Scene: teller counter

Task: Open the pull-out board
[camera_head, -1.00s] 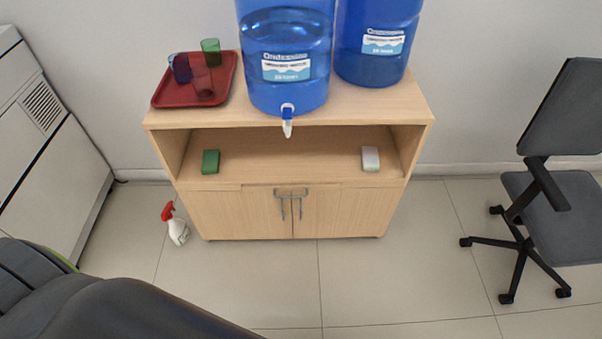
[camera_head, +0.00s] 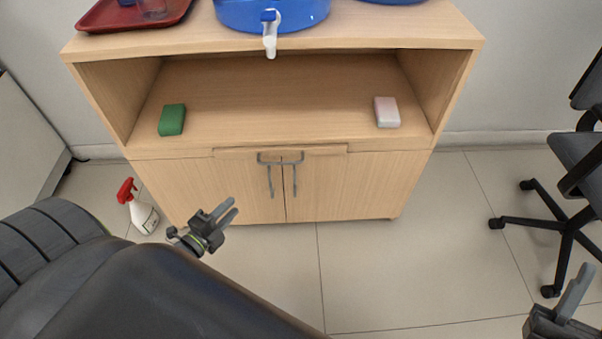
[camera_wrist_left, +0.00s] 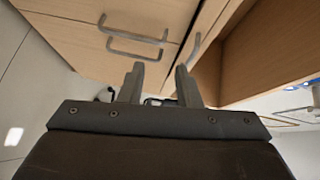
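The pull-out board (camera_head: 325,150) is a thin wooden strip under the cabinet's open shelf, flush with the front. Its grey bar handle (camera_head: 281,162) shows at the middle, above two upright door handles. In the left wrist view, the likely board handle (camera_wrist_left: 190,48) is ahead, beyond my right-hand finger, near two parallel door handles (camera_wrist_left: 135,48). My left gripper (camera_head: 228,211) is open and empty, in front of the left door, below and left of the board handle. It also shows in the wrist view (camera_wrist_left: 160,70). My right gripper (camera_head: 575,290) is cut off at the lower right corner; its opening is unclear.
A green block (camera_head: 172,119) and a white-pink block (camera_head: 387,112) lie on the shelf. A blue water jug with a tap (camera_head: 270,35) and a red tray (camera_head: 108,17) stand on top. A spray bottle (camera_head: 140,213) is at left, an office chair (camera_head: 565,215) at right. Floor between is clear.

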